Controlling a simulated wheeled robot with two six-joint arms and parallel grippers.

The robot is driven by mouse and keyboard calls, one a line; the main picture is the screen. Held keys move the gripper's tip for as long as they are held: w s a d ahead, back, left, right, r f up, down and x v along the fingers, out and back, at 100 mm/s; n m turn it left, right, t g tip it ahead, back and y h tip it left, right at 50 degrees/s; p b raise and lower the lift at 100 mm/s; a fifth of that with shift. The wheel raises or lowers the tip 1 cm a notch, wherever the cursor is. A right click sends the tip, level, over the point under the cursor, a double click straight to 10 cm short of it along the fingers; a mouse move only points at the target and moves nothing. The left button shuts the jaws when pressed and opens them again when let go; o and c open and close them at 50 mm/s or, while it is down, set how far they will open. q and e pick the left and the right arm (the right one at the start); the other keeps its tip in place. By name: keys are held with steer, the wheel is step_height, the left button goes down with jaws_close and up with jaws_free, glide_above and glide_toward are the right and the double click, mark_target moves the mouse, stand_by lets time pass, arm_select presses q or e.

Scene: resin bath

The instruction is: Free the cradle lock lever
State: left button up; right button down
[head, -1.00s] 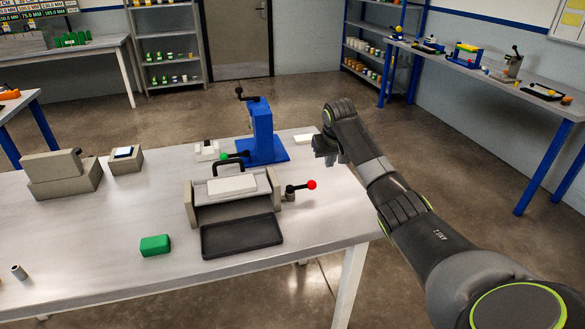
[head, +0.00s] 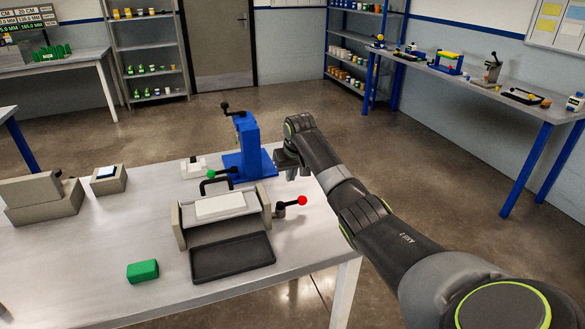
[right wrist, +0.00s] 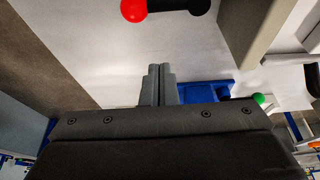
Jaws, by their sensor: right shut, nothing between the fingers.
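The cradle (head: 262,205) is a beige-grey frame on the table with a white block (head: 220,206) and a black loop handle in it. The lock lever, a short dark arm with a red ball (head: 303,200), sticks out to the right from the cradle's right side. In the right wrist view the red ball (right wrist: 134,10) is at the top edge, apart from the fingers. My right gripper (head: 292,173) is shut and empty, above the table behind the lever. Its closed fingers (right wrist: 158,72) show in the right wrist view. My left gripper is out of view.
A black tray (head: 232,258) lies before the cradle, with a green block (head: 142,271) to its left. A blue press (head: 247,145) and a green-knobbed lever (head: 211,174) stand behind the cradle. The table (head: 100,235) is bare at the front left.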

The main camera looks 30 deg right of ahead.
mark_target(293, 203)
steer(key=x, duration=0.4)
steer(key=shift+w+f, duration=0.15)
steer(key=shift+f, duration=0.15)
steer(key=shift+p, duration=0.35)
steer(key=shift+s+a+f+p, duration=0.15)
steer(key=shift+s+p, duration=0.15)
steer(key=shift+s, duration=0.2)
steer(key=shift+s+a+p, duration=0.1)
steer(key=shift+s+p, duration=0.35)
steer(key=shift+s, duration=0.3)
steer(key=shift+s+a+f+p, duration=0.2)
steer(key=shift+s+f+p, duration=0.1)
steer(key=shift+s, duration=0.35)
